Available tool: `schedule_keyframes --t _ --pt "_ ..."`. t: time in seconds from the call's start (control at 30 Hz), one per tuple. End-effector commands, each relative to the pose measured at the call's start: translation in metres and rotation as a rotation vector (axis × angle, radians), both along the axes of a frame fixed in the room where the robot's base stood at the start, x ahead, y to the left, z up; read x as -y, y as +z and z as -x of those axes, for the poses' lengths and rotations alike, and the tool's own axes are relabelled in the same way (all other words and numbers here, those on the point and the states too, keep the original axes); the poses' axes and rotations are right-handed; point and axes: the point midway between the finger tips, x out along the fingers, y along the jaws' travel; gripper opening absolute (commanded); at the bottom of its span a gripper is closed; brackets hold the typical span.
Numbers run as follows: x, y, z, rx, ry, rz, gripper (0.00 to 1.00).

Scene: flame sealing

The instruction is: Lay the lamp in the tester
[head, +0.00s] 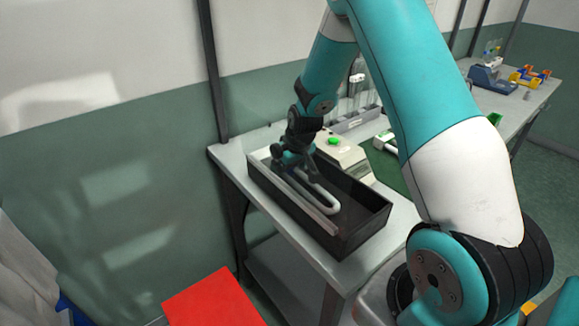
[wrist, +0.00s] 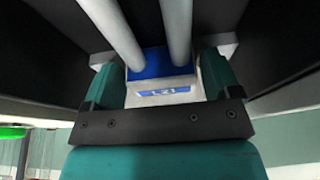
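The lamp is a white U-shaped tube (head: 325,203) inside the walls of a long black open box with a pale rim (head: 358,232), which looks like the tester. In the wrist view its two tubes (wrist: 178,25) run into a blue and white base (wrist: 164,78) with a small label. My gripper (head: 292,158) is at the far left end of the box, pointing down. In the wrist view its two teal fingers (wrist: 163,82) stand against both sides of the base, shut on it. I cannot tell whether the tube touches the box floor.
A beige unit with a green button (head: 333,141) stands behind the box. A rack with glass tubes (head: 356,117) is farther back on the grey table (head: 228,157). A red panel (head: 212,301) is in front, below the table. My arm covers much of the right side.

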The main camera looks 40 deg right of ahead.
Motion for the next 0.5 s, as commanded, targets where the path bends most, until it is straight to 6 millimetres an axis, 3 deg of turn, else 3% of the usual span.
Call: schedule_keyframes --t 0.07,0.33,0.5 --pt "0.0 0.0 0.0 0.0 0.0 0.0 1.0" --pt "0.0 0.002 0.001 0.001 0.0 0.0 1.0" --pt "0.001 0.023 0.007 0.004 0.0 0.001 1.0"
